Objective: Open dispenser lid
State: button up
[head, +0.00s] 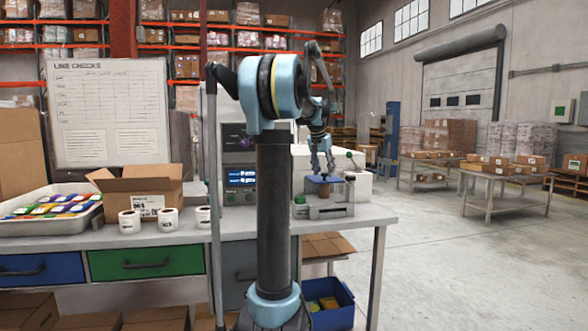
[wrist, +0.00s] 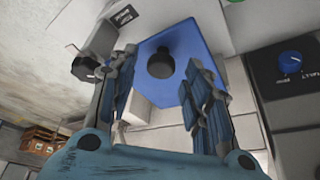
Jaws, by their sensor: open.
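My gripper (wrist: 160,62) is open, with its fingers on both sides of a round black knob (wrist: 160,64). The knob stands on a flat blue lid-like panel (wrist: 172,95), which looks closed. I cannot tell whether either finger touches the knob. In the head view my gripper (head: 321,172) points down over a small grey unit (head: 330,208) at the right end of the bench, with the blue panel (head: 318,188) on top. The gripper partly hides the panel.
A grey box with blue displays (head: 241,180) stands left of the unit, behind my arm. The bench (head: 372,215) also holds label rolls (head: 129,221), an open carton (head: 148,184) and a tray (head: 60,228). A blue bin (head: 334,316) sits below.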

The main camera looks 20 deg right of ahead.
jog(key=v, duration=1.6)
jog(key=s+a+f+n, duration=0.1)
jog(key=s+a+f, duration=0.2)
jog(key=a+f, duration=0.2)
jog(key=s+a+f+n+y, duration=0.1)
jog(key=s+a+f+n, duration=0.1)
jog(key=a+f, duration=0.4)
jog(key=shift+s+a+n, duration=0.3)
jog(key=shift+s+a, duration=0.4)
jog(key=shift+a, duration=1.55)
jog(key=w+d+r+m, duration=0.2)
jog(key=w+d+r, duration=0.1)
jog(key=d+r, duration=0.4)
jog(key=w+d+r+m, duration=0.2)
jog(key=w+d+r, duration=0.2)
jog(key=d, duration=0.5)
jog(key=shift+h, duration=0.4)
jog(key=x, duration=1.6)
jog(key=shift+s+f, duration=0.15)
jog(key=shift+f, duration=0.35)
grip_shut()
